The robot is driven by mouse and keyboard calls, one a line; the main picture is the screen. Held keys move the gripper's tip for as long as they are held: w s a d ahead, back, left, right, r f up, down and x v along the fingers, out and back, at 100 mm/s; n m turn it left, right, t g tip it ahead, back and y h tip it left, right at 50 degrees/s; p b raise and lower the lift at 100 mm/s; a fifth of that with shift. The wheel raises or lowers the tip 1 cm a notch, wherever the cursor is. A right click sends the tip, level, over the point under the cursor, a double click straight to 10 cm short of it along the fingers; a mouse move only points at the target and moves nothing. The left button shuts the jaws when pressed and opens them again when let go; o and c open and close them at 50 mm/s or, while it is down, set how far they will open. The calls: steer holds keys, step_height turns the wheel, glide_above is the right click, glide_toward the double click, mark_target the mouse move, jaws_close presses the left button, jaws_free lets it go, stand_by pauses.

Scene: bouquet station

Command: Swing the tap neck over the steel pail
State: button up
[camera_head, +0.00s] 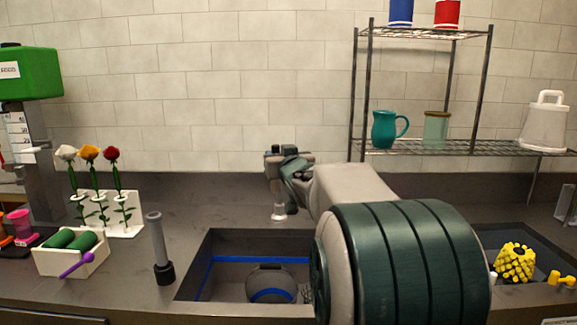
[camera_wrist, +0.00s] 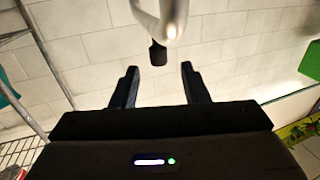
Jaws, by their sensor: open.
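The tap neck (camera_wrist: 160,18) shows in the wrist view as a pale curved tube coming down from the top, ending in a dark nozzle (camera_wrist: 158,53). My gripper (camera_wrist: 158,68) is open, and the nozzle appears between and just beyond its fingertips, with gaps on both sides. In the head view my gripper (camera_head: 283,162) is behind the left sink basin, and my arm hides much of the tap. A pale piece, perhaps the tap's foot (camera_head: 278,211), shows below it. A grey round vessel with a blue band, seemingly the steel pail (camera_head: 270,281), stands in the left basin.
Left of the basin stand a grey upright rod (camera_head: 157,245), a white box with green rolls (camera_head: 75,258) and a white rack of roses (camera_head: 125,215). A wire shelf (camera_head: 430,146) with jugs is at the back right. My arm covers the area between the basins.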

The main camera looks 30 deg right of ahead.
steer(key=s+a, duration=0.1)
steer(key=s, duration=0.6)
steer(key=shift+a, duration=0.2)
steer(key=shift+s, duration=0.1)
steer(key=s+a+f+g+y+p, duration=0.1)
steer(key=s+a+f+g+p, duration=0.2)
steer(key=s+a+f+g, duration=0.2)
steer(key=s+a+f+n+g+y+p, duration=0.1)
steer(key=s+a+f+g+p, duration=0.2)
steer(key=s, duration=0.9)
steer(key=s+a+f+n+g+y+p, duration=0.1)
steer(key=s+a+f+g+p, duration=0.2)
steer(key=s+a+f+g, duration=0.3)
steer(key=s+a+f, duration=0.3)
steer(key=shift+s+g, duration=0.25)
steer(key=shift+g, duration=0.15)
